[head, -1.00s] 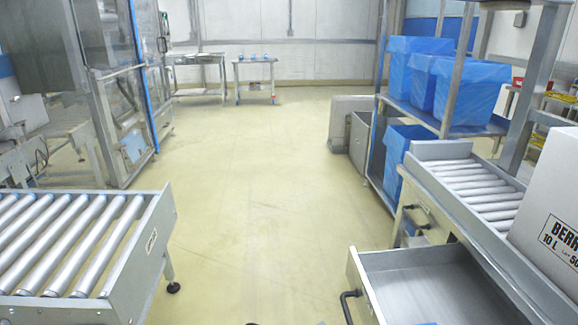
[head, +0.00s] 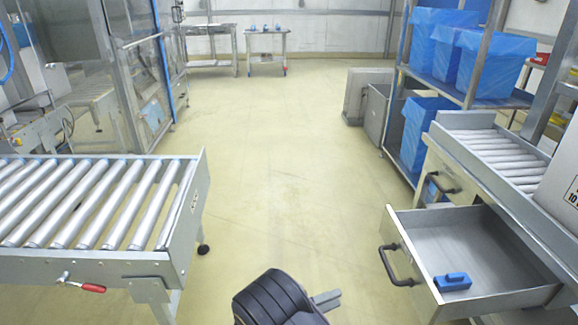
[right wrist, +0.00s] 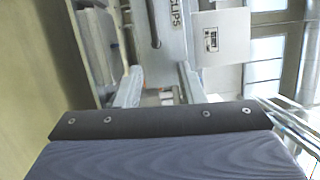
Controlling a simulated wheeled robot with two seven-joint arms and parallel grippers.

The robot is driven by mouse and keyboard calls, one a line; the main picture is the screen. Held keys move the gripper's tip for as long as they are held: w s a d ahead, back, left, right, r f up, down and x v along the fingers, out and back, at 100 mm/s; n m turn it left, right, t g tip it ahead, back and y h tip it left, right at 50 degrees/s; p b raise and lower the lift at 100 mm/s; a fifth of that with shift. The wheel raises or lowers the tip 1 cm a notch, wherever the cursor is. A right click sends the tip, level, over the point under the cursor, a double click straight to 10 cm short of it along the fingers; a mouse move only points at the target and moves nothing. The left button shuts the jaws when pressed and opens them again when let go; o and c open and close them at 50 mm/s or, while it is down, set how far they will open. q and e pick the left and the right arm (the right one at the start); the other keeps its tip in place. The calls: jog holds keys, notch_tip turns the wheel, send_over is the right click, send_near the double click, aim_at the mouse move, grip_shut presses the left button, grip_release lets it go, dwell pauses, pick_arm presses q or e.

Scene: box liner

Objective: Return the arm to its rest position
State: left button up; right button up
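My right arm shows as a black ribbed wrist at the bottom middle of the head view. My right gripper (head: 327,300) has its grey fingers pointing right, over bare floor and left of the open drawer (head: 412,262). In the right wrist view the two fingers of the right gripper (right wrist: 159,88) stand apart with nothing held between them. My left gripper and left arm are not in the head view.
The pulled-out drawer, with a blue block (head: 452,282) inside, juts out at the right. A roller conveyor (head: 182,225) stands left. Blue-lined crates (head: 440,40) fill a rack at the right. The middle floor (head: 280,160) is clear.

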jog(key=s+d+r+m+g+y, duration=0.95)
jog(key=d+m+y, duration=0.2)
jog(key=m, duration=0.75)
jog(key=s+a+r+m+t+y, duration=0.1)
jog(key=s+r+m+t+y, duration=0.5)
jog(key=m, duration=0.5)
jog(key=s+r+m+t+y, duration=0.2)
jog(key=s+m+y, duration=0.2)
jog(key=s+m, duration=0.55)
notch_tip(320, 180, up, 23)
jog(key=w+m+p, duration=0.1)
jog(key=p, duration=2.1)
jog(key=shift+f+m, duration=0.2)
jog(key=shift+m, duration=0.15)
